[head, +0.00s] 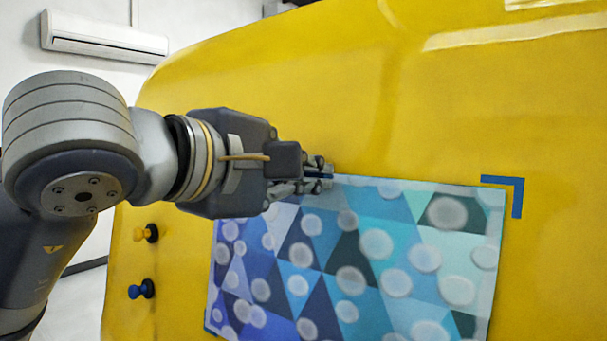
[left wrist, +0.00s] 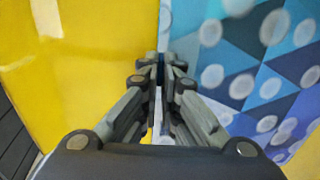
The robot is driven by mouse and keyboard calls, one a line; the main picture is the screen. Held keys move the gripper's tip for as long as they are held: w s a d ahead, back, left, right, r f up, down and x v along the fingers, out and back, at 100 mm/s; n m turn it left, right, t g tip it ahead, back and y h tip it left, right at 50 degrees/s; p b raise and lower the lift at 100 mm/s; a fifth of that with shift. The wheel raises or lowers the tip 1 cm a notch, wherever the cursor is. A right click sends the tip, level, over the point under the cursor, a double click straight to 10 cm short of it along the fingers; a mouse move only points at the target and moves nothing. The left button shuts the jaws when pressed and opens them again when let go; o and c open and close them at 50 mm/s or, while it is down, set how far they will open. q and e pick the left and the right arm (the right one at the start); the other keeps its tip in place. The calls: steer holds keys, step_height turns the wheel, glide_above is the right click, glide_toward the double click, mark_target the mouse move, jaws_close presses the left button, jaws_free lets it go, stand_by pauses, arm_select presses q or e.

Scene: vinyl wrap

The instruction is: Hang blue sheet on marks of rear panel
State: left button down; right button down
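The blue sheet (head: 385,250), patterned with blue and teal triangles and pale dots, lies flat along the yellow rear panel (head: 300,100). Its lower part is cut off in the head view. A dark blue corner mark (head: 517,186) shows just beyond the sheet's top right corner, slightly apart from it. My left gripper (head: 322,178) is at the sheet's top edge. In the left wrist view its fingertips (left wrist: 161,75) are close together, shut on the edge of the sheet (left wrist: 235,60). Any mark behind my left arm is hidden. My right gripper is not in view.
A yellow-headed knob (head: 145,234) and a blue-headed knob (head: 141,289) stick to the panel left of the sheet. The panel above the sheet is clear. An air conditioner (head: 105,40) hangs on the back wall.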

arm_select(q)
steer(key=shift+b, duration=0.3)
stand_by(1.6)
steer(key=c, duration=1.7)
jaws_free()
steer(key=shift+w+d, duration=0.15)
